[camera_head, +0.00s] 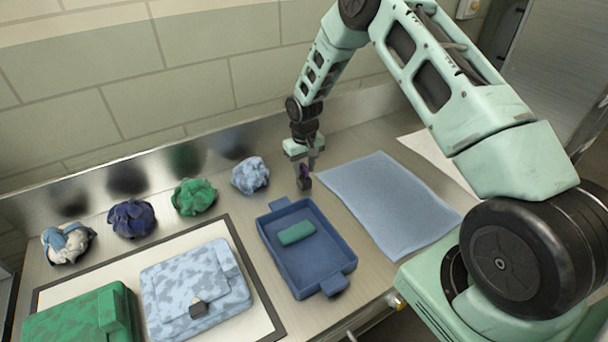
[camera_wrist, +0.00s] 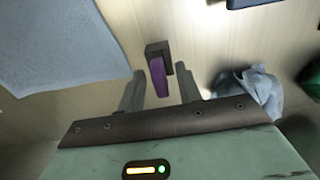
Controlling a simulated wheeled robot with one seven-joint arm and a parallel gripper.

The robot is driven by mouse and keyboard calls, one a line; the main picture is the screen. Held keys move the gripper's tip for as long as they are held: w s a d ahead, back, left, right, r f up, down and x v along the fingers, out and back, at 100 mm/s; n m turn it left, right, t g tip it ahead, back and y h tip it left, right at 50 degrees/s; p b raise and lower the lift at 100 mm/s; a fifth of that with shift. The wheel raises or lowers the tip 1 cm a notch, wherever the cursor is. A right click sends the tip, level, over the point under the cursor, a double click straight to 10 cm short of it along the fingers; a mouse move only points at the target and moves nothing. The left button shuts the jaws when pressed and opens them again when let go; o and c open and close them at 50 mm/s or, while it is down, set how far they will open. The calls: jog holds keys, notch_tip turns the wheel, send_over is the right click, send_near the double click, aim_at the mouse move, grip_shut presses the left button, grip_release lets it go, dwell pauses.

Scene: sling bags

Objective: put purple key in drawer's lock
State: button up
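The purple key (camera_wrist: 158,78) shows in the wrist view beside a small dark block (camera_wrist: 158,49); I cannot tell how the two are joined. My gripper (camera_wrist: 160,70) is open, with a finger on each side of the key and a visible gap to each. In the head view my gripper (camera_head: 309,163) points down over the counter, and the dark purple key (camera_head: 304,177) is just below its fingers.
A blue tray (camera_head: 341,262) holding a green block (camera_head: 297,233) stands in front of the key. A blue cloth (camera_head: 385,200) lies to the right. Several crumpled bundles line the back left. A camouflage bag (camera_head: 195,283) and green bag (camera_head: 75,322) lie on a dark-edged mat (camera_head: 262,317).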

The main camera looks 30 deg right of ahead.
grip_shut()
jog(key=shift+r, duration=0.15)
jog(key=shift+r+p, duration=1.75)
jog(key=shift+r, duration=1.15)
jog(key=shift+f, duration=0.1)
